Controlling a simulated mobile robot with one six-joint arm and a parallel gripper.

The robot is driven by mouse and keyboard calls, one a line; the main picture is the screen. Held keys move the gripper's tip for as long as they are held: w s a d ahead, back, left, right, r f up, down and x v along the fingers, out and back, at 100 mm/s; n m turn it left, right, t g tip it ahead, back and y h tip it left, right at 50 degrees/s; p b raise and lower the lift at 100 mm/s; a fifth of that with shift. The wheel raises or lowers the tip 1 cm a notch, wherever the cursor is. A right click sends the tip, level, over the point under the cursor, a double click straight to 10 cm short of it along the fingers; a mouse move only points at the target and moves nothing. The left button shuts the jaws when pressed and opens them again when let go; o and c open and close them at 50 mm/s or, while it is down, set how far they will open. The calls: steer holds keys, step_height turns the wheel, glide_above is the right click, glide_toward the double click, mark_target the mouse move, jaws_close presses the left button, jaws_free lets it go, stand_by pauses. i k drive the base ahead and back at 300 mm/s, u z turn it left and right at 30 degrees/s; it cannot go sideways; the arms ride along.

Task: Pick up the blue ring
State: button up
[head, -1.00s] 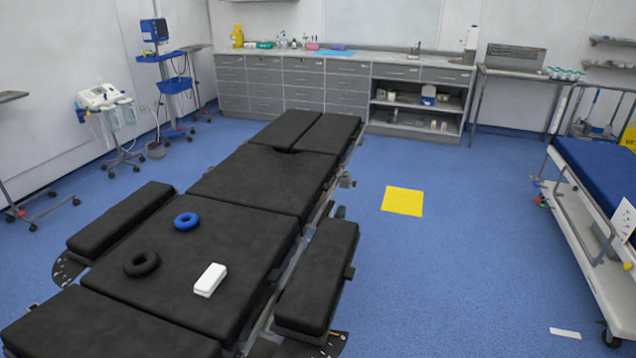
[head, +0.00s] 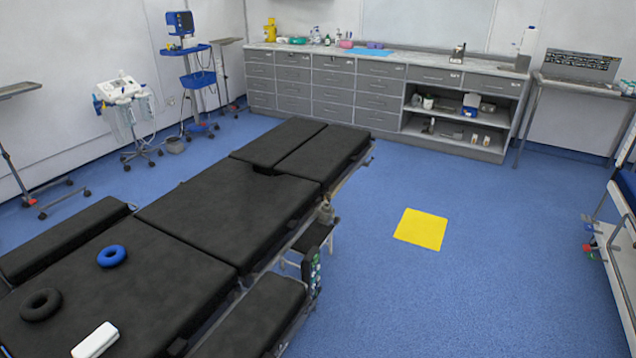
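The blue ring (head: 111,256) lies flat on the black padded operating table (head: 165,285), on the section at the lower left of the head view. A black ring (head: 41,304) lies on the same section, nearer and to the left of it. A white box-like object (head: 95,341) lies nearer still, close to the bottom edge of the picture. Nothing touches or covers the blue ring. My gripper does not show in the head view.
A yellow square (head: 421,229) lies on the open blue floor right of the table. Grey cabinets (head: 330,90) line the back wall. Wheeled equipment (head: 124,105) stands at the left. A trolley bed (head: 622,225) stands at the right edge.

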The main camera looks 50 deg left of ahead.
mark_target(103, 260)
steer(key=z, duration=0.05)
steer(key=i, duration=0.95)
steer(key=u, duration=0.45)
steer(key=k, duration=0.1)
steer(key=u, duration=2.95)
steer(key=i, duration=1.5)
steer(key=u, duration=0.05)
